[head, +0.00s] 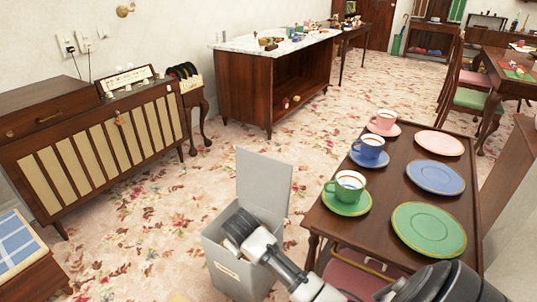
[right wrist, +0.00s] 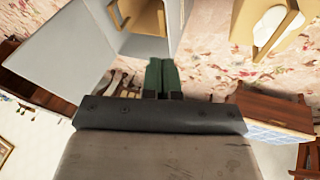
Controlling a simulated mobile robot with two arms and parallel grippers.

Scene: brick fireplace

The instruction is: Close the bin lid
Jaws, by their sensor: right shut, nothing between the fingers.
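The grey bin (head: 238,274) stands on the carpet at the bottom middle of the head view. Its flat grey lid (head: 264,183) stands up, open, at the bin's far side. My right arm reaches in from the lower right, and its dark wrist end (head: 238,226) is over the bin's opening, in front of the lid. The fingers are hidden in the head view. In the right wrist view my right gripper (right wrist: 162,77) has its green fingers shut together and empty, beside pale grey panels (right wrist: 75,45). Whether they touch the panels I cannot tell. My left gripper is not in view.
A dark wooden table (head: 385,207) with cups, saucers and plates stands close on the right of the bin. A wooden cabinet (head: 92,150) stands along the left wall. Flowered carpet is clear left of the bin.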

